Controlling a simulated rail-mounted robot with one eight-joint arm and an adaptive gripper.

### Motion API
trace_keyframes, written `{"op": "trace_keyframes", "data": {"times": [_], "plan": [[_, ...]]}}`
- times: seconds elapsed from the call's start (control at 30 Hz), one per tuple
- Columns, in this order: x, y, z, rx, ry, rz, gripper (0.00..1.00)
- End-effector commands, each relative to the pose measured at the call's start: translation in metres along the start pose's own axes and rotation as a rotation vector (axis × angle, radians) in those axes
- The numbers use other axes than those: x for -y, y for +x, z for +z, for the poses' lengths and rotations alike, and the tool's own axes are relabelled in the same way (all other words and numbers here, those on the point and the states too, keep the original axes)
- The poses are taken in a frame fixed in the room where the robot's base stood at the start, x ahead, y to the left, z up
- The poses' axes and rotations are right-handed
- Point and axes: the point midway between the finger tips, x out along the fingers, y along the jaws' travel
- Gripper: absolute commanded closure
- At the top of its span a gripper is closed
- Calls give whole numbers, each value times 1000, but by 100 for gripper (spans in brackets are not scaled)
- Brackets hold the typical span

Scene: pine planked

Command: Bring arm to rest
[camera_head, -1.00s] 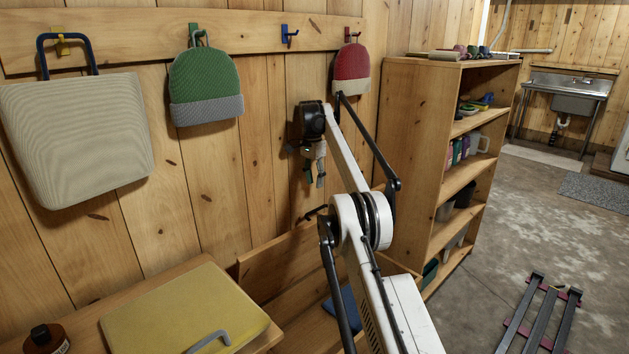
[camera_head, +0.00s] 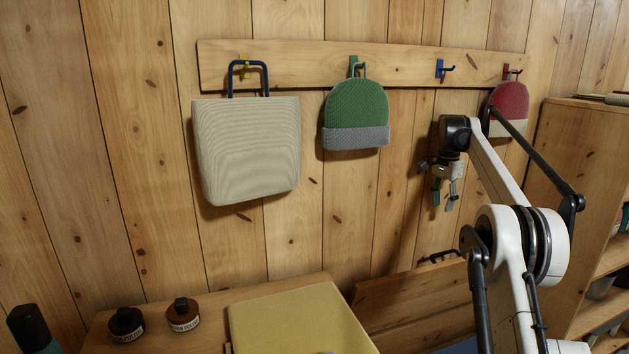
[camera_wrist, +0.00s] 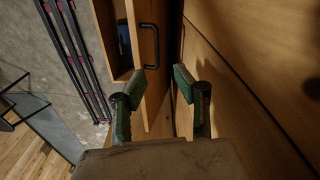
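My gripper (camera_head: 443,192) hangs pointing down in front of the plank wall, below the blue hook, in the head view. In the wrist view its two green-padded fingers (camera_wrist: 159,85) are apart with nothing between them. Below it are a wooden chest or bench with a dark handle (camera_wrist: 149,46) and the wall planks. My gripper touches nothing that I can see.
A peg rail (camera_head: 310,66) holds a beige bag (camera_head: 250,150), a green hat (camera_head: 357,108) and a red hat (camera_head: 508,100); the blue hook (camera_head: 441,68) is empty. A shelf (camera_head: 570,150) stands at right.

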Motion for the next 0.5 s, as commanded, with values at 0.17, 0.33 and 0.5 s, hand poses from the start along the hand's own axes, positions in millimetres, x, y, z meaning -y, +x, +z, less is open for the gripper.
{"op": "trace_keyframes", "data": {"times": [0.17, 0.33, 0.5], "plan": [[-6, -44, 26, -29, -87, -38, 71], [-18, -79, 54, -58, -171, -74, 71], [-35, -109, 85, -89, -254, -107, 71]]}}
